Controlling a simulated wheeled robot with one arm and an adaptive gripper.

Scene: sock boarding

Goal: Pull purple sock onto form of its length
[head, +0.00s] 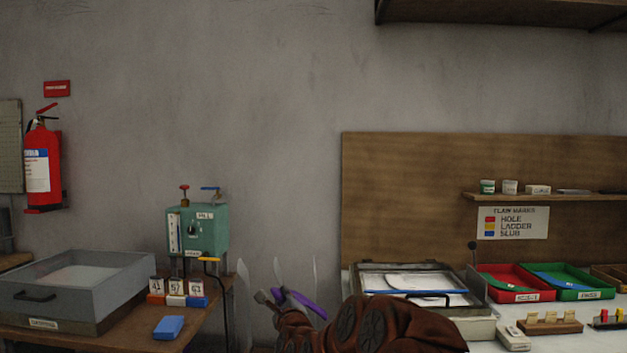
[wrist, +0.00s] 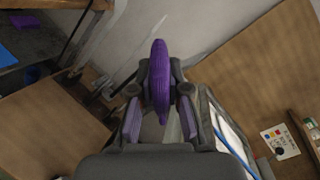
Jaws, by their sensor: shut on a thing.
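The purple sock (head: 305,303) is a narrow strip beside my gripper (head: 273,297) in the head view. In the wrist view the sock (wrist: 160,75) stands edge-on between the fingers of my gripper (wrist: 160,92), which is shut on it. Several thin pale upright forms show behind and beside the gripper in the head view: a left one (head: 245,277), a middle one (head: 278,270) and a right one (head: 315,273). Their lower parts are hidden by the table edge or my arm. Pale forms (wrist: 98,38) also show left of the sock in the wrist view. The sock appears apart from them.
A teal valve box (head: 212,232) stands on the left bench behind number blocks (head: 176,300) and a blue block (head: 168,327). A grey drawer box (head: 75,285) is at far left. On the right are a framed tray (head: 405,268), a red bin (head: 508,270) and a green bin (head: 570,268).

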